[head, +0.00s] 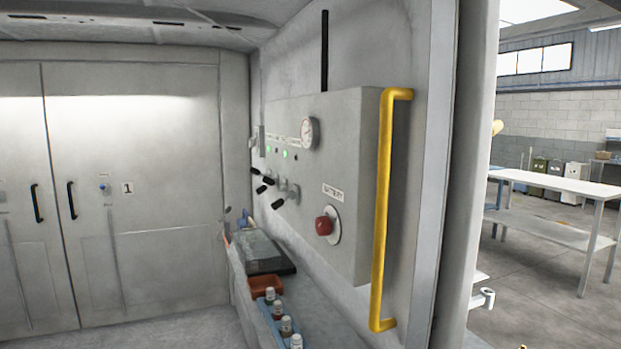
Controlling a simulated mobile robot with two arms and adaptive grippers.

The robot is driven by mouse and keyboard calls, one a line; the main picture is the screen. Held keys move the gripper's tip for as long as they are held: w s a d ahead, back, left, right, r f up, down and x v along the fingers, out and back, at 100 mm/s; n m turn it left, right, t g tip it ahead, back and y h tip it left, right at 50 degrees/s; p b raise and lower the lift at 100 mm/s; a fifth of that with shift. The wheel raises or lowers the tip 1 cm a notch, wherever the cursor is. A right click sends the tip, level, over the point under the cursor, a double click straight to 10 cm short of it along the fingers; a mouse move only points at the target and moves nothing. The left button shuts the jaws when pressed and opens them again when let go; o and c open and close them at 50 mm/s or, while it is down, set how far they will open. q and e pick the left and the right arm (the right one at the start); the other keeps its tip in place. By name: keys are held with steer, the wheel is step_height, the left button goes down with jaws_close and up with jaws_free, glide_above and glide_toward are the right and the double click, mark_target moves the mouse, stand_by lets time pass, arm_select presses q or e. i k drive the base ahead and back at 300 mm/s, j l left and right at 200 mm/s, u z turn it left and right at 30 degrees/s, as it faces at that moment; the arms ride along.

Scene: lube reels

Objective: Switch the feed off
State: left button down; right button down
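A grey control box (345,150) is fixed to the wall right of the middle. Its face carries a round gauge (310,133), green lights (286,154) under a strip of small labels, and several valves with black handles (280,203). A red knob (324,225) sits low on the face, below a plate reading BATTERY (333,192). The small labels are too small to read, so I cannot tell which control is the feed. Neither of my grippers is in view.
A yellow grab handle (382,210) stands upright at the box's right edge. Below the box, a shelf holds small bottles (286,327), an orange-brown tray (266,286) and a dark case (268,264). Grey cabinet doors (140,160) are at left. A workbench (560,184) stands outside.

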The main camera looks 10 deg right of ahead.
mark_target(270, 182)
steer(key=i+l, duration=0.1)
steer(key=i+j+z, duration=0.1)
steer(key=z, duration=0.3)
steer(key=i+j+z, duration=0.1)
steer(key=z, duration=0.25)
steer(key=i+j+z, duration=0.1)
steer(key=j, duration=0.3)
steer(key=i+j+z, duration=0.1)
steer(key=j, duration=0.35)
steer(key=i+j, duration=0.2)
steer(key=j, duration=0.2)
steer(key=i+j+z, duration=0.15)
steer(key=j, duration=0.3)
steer(key=i+j+z, duration=0.1)
steer(key=j, duration=0.3)
steer(key=i+j+z, duration=0.1)
steer(key=j, duration=0.35)
